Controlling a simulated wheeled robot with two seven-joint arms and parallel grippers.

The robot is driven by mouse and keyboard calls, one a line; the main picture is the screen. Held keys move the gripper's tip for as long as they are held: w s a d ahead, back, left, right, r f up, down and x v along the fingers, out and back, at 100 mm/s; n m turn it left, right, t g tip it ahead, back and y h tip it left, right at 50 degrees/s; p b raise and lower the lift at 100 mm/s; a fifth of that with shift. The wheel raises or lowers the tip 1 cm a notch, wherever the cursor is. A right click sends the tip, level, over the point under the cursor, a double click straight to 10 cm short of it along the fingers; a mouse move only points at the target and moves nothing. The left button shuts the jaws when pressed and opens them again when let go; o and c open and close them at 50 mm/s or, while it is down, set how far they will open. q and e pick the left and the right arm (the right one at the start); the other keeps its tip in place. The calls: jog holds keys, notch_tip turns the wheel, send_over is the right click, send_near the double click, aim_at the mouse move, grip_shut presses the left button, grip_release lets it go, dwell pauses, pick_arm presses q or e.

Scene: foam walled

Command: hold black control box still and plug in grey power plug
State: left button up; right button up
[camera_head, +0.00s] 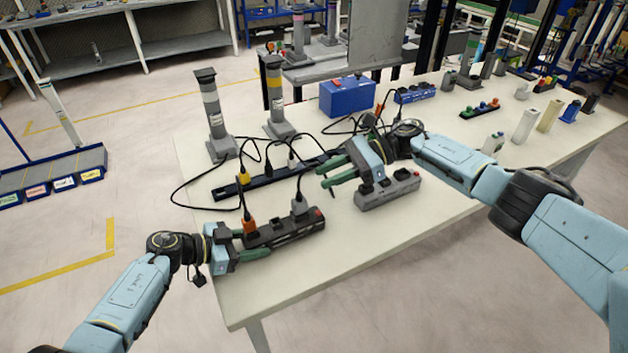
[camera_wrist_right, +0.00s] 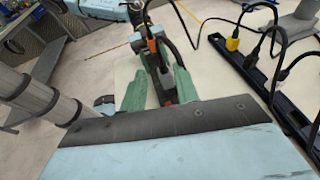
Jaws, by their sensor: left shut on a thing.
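The black control box (camera_head: 285,229) is a long dark strip with a red switch at its right end, lying near the table's front left edge. My left gripper (camera_head: 257,241) is shut on its left end. An orange plug (camera_head: 249,225) stands in the box beside that gripper. The grey power plug (camera_head: 299,206) stands upright on the box near the red switch, with its black cord rising behind; I cannot tell how deep it sits. My right gripper (camera_head: 321,177) is open and empty, above and to the right of the plug. The plug also shows in the right wrist view (camera_wrist_right: 171,80).
A grey socket block (camera_head: 388,190) stands just right of and under my right gripper. A long black power strip (camera_head: 265,178) with a yellow plug and other plugs lies behind the box. Cords loop between them. Two grey posts (camera_head: 212,115) stand at the back left. The front table is clear.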

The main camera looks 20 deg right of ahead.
jog(key=v, duration=0.7)
jog(key=shift+d, duration=0.1)
pick_arm(q)
jog(key=o, duration=1.2)
jog(key=shift+a, duration=0.1)
